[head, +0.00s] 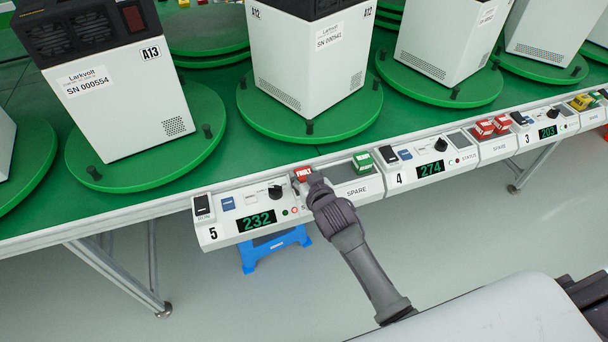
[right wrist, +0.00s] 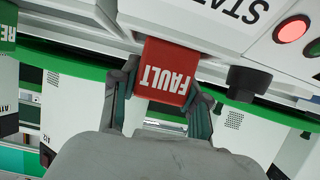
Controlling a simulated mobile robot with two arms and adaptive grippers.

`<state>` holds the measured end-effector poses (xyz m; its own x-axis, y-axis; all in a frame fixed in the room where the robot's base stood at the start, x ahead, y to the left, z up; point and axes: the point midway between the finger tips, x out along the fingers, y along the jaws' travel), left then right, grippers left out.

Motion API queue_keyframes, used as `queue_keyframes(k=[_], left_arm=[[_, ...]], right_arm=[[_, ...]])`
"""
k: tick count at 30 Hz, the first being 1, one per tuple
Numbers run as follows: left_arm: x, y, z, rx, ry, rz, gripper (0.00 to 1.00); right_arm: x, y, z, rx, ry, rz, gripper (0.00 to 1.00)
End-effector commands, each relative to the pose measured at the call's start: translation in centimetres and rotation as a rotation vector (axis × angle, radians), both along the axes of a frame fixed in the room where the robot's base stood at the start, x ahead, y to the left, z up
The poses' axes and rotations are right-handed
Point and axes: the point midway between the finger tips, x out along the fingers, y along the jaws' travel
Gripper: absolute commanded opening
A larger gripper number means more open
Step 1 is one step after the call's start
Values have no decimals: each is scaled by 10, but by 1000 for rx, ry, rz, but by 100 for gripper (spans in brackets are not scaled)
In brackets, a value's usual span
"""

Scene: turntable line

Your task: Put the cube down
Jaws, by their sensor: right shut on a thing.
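The red cube (head: 302,173) marked FAULT is at the back right part of control panel 5 (head: 215,236), beside a black knob. My right gripper (head: 312,181) is shut on it, reaching in from the front. In the right wrist view, the cube (right wrist: 167,72) sits between the two fingers of the gripper (right wrist: 163,92), its lettering upside down. It is close against the white panel's STATUS area; I cannot tell whether it rests in a slot or is just above. My left gripper is not in view.
A spare tray (head: 358,190) with a green cube (head: 362,160) lies right of panel 5. Panel 4 (head: 398,184) and more red cubes follow along the rail. White machines stand on green turntables (head: 205,150) behind. A blue stool (head: 262,250) is below.

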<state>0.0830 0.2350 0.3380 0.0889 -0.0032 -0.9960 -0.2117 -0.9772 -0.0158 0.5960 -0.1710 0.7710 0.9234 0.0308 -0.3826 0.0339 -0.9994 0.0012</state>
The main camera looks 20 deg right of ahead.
Motion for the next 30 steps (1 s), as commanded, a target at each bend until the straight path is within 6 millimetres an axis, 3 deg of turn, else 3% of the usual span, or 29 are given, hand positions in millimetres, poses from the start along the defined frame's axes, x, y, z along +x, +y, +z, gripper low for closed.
queue_keyframes(k=[5, 6, 10, 21, 26, 30], left_arm=[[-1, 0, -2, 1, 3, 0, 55], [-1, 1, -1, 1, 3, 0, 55], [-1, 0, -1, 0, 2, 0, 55], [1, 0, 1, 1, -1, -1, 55], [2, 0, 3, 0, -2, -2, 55], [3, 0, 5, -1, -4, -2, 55]], right_arm=[[0, 0, -4, 1, 0, 0, 9], [0, 0, -3, 0, 1, 0, 50], [0, 0, -3, 0, 1, 0, 70], [-1, 0, 2, 0, 0, 0, 70], [-22, -1, 8, 2, 2, -1, 70], [-51, -2, 20, 1, 3, 0, 70]])
